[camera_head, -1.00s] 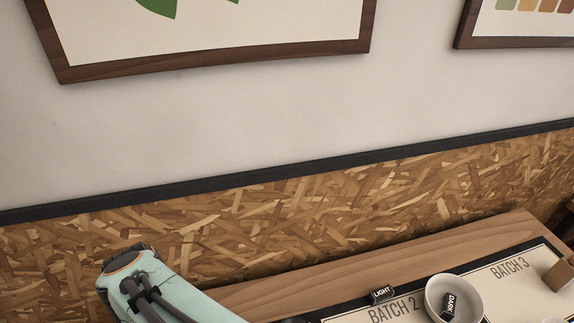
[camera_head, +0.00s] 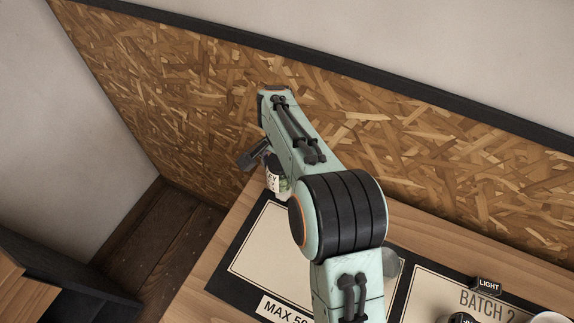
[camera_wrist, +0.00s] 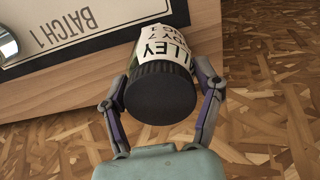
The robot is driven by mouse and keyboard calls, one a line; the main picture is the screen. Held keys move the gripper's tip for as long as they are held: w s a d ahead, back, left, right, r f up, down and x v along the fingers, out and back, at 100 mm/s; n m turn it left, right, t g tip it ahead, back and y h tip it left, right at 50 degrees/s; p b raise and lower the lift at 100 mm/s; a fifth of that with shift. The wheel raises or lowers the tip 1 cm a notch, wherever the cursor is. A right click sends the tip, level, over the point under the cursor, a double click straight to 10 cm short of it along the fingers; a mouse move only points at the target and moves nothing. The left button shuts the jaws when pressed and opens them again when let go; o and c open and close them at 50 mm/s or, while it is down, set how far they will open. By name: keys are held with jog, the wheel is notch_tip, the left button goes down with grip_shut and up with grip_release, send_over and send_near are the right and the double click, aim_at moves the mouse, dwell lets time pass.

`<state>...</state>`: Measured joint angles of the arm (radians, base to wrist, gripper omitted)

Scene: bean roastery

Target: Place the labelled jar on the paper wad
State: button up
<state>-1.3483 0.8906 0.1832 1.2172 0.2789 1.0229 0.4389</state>
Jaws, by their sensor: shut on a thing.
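My gripper (camera_head: 258,158) also shows in the head view, beside the jar (camera_head: 275,182), near the far left corner of the table. My arm hides part of the jar there. I cannot tell whether the jar touches the table. I do not see a paper wad in either view.
A mat with a pale panel (camera_head: 262,245) covers the table's near part; the wrist view shows it marked BATCH 1 (camera_wrist: 45,38). A greyish rounded thing (camera_head: 391,262) stands right of my arm. A LIGHT tag (camera_head: 488,285) stands by BATCH 2. A chipboard wall (camera_head: 440,160) rises behind.

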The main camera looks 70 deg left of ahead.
aim_at(280, 175)
jog(key=shift+f, duration=1.5)
jog(key=shift+f, duration=0.1)
jog(key=o, duration=1.2)
jog(key=shift+o, duration=0.2)
jog(key=shift+r, duration=2.9)
